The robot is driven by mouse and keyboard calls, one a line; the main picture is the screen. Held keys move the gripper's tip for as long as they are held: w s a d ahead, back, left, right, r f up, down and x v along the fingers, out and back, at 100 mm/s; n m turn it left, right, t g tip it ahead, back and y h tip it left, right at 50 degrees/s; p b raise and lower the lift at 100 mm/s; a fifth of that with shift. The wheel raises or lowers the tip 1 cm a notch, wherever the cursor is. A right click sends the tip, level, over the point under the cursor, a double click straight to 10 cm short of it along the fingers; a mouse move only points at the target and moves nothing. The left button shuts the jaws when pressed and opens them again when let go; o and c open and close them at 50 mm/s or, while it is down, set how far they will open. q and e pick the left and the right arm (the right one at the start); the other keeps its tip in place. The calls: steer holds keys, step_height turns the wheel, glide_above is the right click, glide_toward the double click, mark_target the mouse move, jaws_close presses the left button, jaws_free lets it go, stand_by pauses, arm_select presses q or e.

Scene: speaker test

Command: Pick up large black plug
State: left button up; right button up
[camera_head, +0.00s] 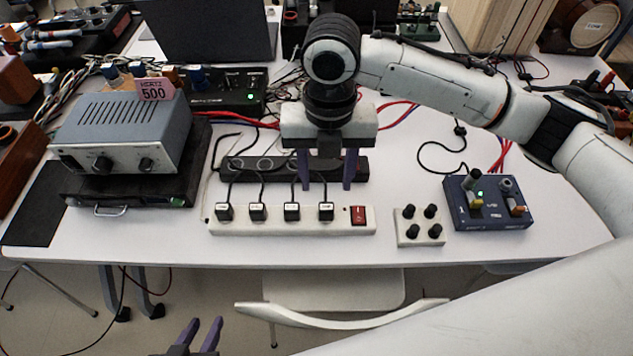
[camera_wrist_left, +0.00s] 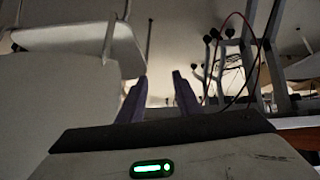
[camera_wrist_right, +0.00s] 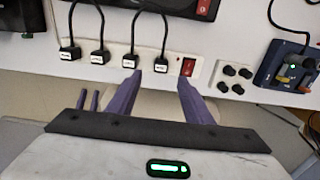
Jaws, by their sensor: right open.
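Several black plugs with white labels stand in a row in a white power strip (camera_head: 290,227), their cords running back. The rightmost plug (camera_head: 326,211) also shows in the right wrist view (camera_wrist_right: 160,59); I cannot tell which plug counts as the large one. My right gripper (camera_head: 325,188) is open and empty, its fingers pointing down around the rightmost plug's area, behind and above it in the head view. In the right wrist view its fingertips (camera_wrist_right: 159,78) appear apart from the plug. My left gripper (camera_head: 207,321) is open and empty, low in front of the table.
A black power strip (camera_head: 235,163) lies behind the white one. A white box with black knobs (camera_head: 420,226) and a blue box (camera_head: 487,204) stand to the right. A grey amplifier (camera_head: 125,130) stands at left. A white chair (camera_head: 335,290) is in front of the table.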

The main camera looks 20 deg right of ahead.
mark_target(327, 207)
step_height(327, 207, down, 5)
steer(key=shift+s+r, duration=0.1)
steer(key=shift+s, duration=0.05)
step_height(327, 207, down, 5)
steer(key=shift+d+f, duration=0.1)
steer(key=shift+c, duration=0.4)
arm_select(q)
steer(key=shift+s+f, duration=0.15)
steer(key=shift+s, duration=0.25)
arm_select(e)
jaws_close()
